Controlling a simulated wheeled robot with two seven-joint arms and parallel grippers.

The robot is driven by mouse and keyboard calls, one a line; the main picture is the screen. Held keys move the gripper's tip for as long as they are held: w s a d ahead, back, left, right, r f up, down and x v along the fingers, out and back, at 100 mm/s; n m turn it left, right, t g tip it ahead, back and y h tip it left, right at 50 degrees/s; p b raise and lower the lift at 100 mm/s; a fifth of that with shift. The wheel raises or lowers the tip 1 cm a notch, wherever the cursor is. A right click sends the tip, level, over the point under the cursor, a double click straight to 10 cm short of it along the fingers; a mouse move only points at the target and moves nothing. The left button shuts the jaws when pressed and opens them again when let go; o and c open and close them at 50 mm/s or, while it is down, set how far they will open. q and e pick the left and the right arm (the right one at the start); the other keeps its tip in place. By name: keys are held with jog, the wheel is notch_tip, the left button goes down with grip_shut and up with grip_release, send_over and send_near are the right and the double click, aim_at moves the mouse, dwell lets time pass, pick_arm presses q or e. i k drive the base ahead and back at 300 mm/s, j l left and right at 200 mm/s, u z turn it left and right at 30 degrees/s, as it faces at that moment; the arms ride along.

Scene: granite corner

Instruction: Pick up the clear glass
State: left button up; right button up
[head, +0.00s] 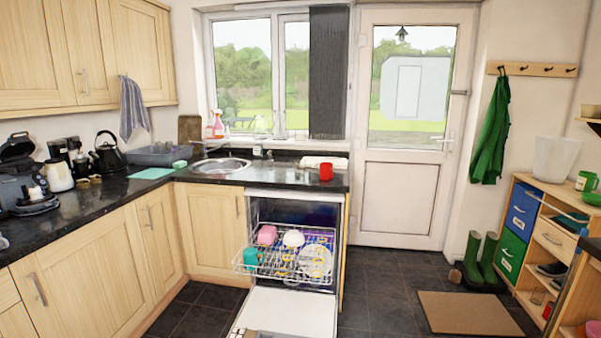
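I cannot clearly make out a clear glass in the head view. A faint, see-through upright shape (261,125) shows at the window behind the sink, too small to tell what it is. The open dishwasher (287,311) has its rack (272,262) pulled out, with a pink item (267,235), a white bowl (293,239), a teal cup (251,257) and plates in it. Any glass among them is not distinguishable. Neither of my grippers is in view.
A black granite counter (90,200) runs along the left and under the window, with a sink (221,165) and a red mug (326,172). The lowered dishwasher door juts over the floor. Tiled floor (385,285) is free to its right, before a brown mat (468,313).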

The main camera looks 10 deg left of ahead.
aim_at(299, 164)
jog(key=i+l+u, duration=0.1)
jog(key=i+l, duration=0.45)
jog(key=l, duration=0.15)
jog(key=i+l+u, duration=0.15)
jog(key=i+l, duration=0.15)
jog(key=i+l+u, duration=0.1)
jog(key=i+l, duration=0.15)
jog(key=l, duration=0.15)
jog(key=i+l, duration=0.25)
jog(key=l, duration=0.15)
jog(key=i+l+u, duration=0.15)
jog(key=l, duration=0.25)
jog(key=i+l+u, duration=0.1)
jog(key=i+l, duration=0.2)
jog(key=l, duration=0.15)
jog(key=i+l+u, duration=0.1)
jog(key=i, duration=0.4)
jog(key=i+l+u, duration=0.15)
jog(key=i, duration=0.4)
jog(key=i+l+u, duration=0.1)
jog(key=i, duration=0.4)
jog(key=l, duration=0.1)
